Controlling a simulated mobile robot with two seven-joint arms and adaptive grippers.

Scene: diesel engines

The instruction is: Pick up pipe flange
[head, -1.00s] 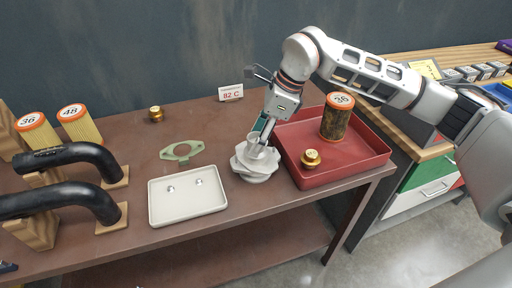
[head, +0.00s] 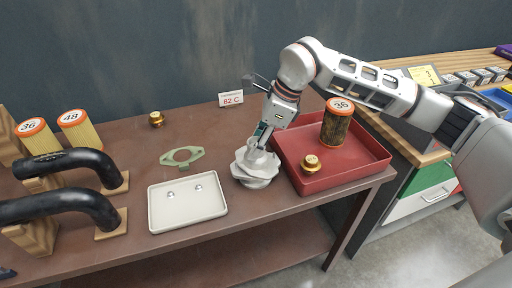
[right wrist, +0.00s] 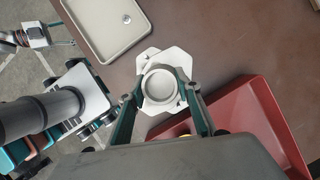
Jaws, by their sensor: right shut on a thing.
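The pipe flange (head: 256,171) is a pale grey part with a wide, lobed base and a round pipe neck. It is between the beige tray and the red tray in the head view. In the right wrist view the flange (right wrist: 160,69) shows from above, with its round opening between the fingers. My right gripper (head: 262,138) is shut on the neck, one teal finger on each side. I cannot tell if the base touches the table. What looks like my left gripper (right wrist: 36,37) is at the upper left of the right wrist view; its fingers are unclear.
A beige tray (head: 155,223) with small balls is left of the flange. A red tray (head: 367,158) on the right holds a dark filter (head: 336,125) and a brass cap (head: 311,163). A green gasket (head: 195,154), another brass cap (head: 156,119) and black pipes (head: 75,158) are left.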

